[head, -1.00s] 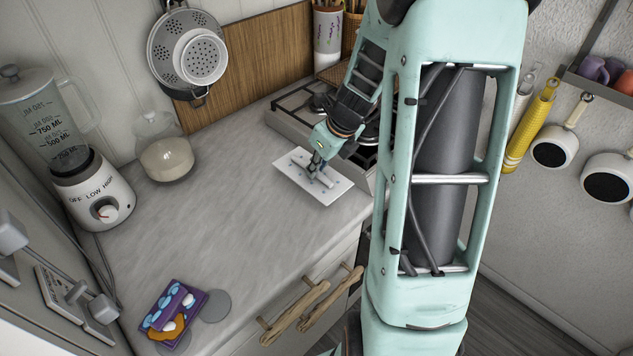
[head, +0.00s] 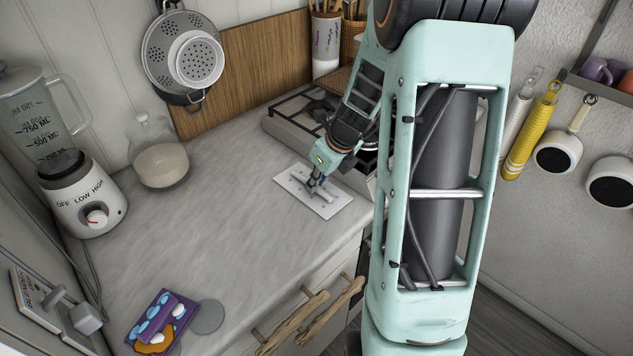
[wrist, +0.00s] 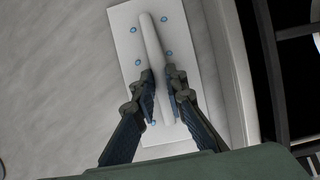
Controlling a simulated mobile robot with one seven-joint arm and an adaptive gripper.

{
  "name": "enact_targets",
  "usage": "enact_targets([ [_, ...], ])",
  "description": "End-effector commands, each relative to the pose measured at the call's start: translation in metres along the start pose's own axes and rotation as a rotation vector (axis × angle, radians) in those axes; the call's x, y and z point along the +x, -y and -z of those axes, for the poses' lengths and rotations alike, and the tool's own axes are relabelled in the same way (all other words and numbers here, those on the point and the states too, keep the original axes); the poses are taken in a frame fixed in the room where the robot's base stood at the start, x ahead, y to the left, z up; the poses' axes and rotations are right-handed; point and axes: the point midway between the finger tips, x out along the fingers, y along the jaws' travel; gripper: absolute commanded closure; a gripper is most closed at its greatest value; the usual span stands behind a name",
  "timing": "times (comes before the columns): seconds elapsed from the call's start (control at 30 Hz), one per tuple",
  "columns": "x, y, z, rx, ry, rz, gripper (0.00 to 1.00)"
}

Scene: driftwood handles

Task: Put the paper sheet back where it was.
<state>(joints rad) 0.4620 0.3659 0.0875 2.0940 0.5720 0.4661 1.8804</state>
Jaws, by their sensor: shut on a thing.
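The paper sheet (head: 326,206) is white with several blue dots. It is at the right end of the grey counter, in front of the stove; whether it touches the counter or hangs just above I cannot tell. In the wrist view the sheet (wrist: 190,60) carries a raised white ridge along its middle. My gripper (head: 315,183) points down over the sheet. In the wrist view my gripper (wrist: 162,88) has its two dark fingers closed on either side of that ridge.
The stove (head: 283,126) is right behind the sheet. A glass jar (head: 160,165), a blender (head: 82,197), a purple box (head: 155,322) and a grey disc (head: 207,317) stand or lie farther left. The middle of the counter (head: 200,235) is clear. Driftwood handles (head: 292,322) are on the drawer front.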

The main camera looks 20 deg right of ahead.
Motion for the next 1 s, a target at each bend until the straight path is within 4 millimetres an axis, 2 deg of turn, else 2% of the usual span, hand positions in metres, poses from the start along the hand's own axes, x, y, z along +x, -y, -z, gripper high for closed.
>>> enact_targets([
  [0.03, 0.001, 0.0, 0.0, 0.0, 0.0, 0.0, 0.85],
  [0.17, 0.001, 0.0, 0.0, 0.0, 0.0, 0.0, 0.71],
  [0.43, 0.0, 0.0, 0.0, 0.0, 0.0, 0.0, 0.71],
  [0.57, -0.008, 0.0, -0.002, 0.0, 0.001, 0.001, 0.71],
  [0.67, -0.023, 0.001, -0.002, 0.0, 0.002, 0.004, 0.71],
  [1.0, -0.093, 0.001, -0.002, -0.002, 0.002, 0.003, 0.71],
])
